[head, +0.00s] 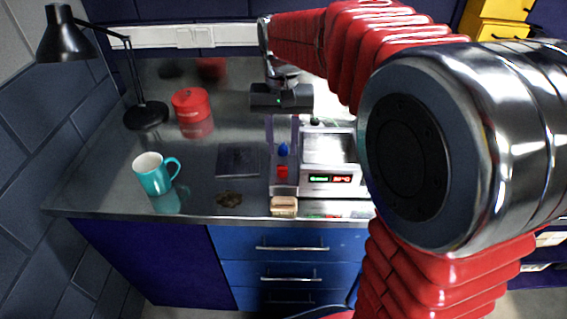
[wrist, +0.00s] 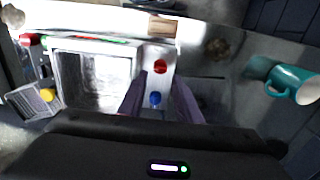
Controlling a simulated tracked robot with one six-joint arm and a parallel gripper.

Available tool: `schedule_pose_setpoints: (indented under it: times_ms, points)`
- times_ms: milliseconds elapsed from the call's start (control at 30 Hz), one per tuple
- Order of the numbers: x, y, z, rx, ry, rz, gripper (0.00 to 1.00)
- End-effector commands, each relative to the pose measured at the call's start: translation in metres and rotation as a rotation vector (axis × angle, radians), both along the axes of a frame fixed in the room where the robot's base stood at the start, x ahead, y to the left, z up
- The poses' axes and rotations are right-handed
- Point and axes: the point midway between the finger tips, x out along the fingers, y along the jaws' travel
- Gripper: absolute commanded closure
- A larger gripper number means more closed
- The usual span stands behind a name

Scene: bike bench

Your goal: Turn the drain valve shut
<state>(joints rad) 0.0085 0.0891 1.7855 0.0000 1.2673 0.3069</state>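A metal bath unit (head: 315,180) with a lit display stands on the bench; its open basin (wrist: 97,80) shows in the wrist view. A narrow panel on its side carries a blue knob (head: 283,150) and a red knob (head: 282,171). I cannot tell from labels which one is the drain valve. In the wrist view the blue knob (wrist: 155,99) appears between my two fingers, and the red knob (wrist: 160,66) lies just beyond the tips. My gripper (head: 283,138) is open, pointing down over the panel. Contact with the blue knob cannot be made out.
A wooden-looking block (head: 284,206) sits at the bench's front edge before the panel. Left of the unit are a dark flat pad (head: 238,160), a brown clump (head: 229,199), a teal mug (head: 153,174), a red tin (head: 191,105) and a black lamp (head: 146,115).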

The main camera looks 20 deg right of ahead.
Motion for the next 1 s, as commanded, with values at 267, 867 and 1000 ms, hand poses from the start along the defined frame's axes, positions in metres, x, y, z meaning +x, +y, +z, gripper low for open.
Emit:
schedule_pose_setpoints:
  times_ms: [267,867,1000]
  points:
    - [-0.001,0.000,-0.044,0.000,0.003,0.000,0.69]
    - [0.000,0.001,-0.071,0.000,-0.001,0.001,0.70]
    - [0.000,0.001,-0.071,0.000,-0.001,0.001,0.80]
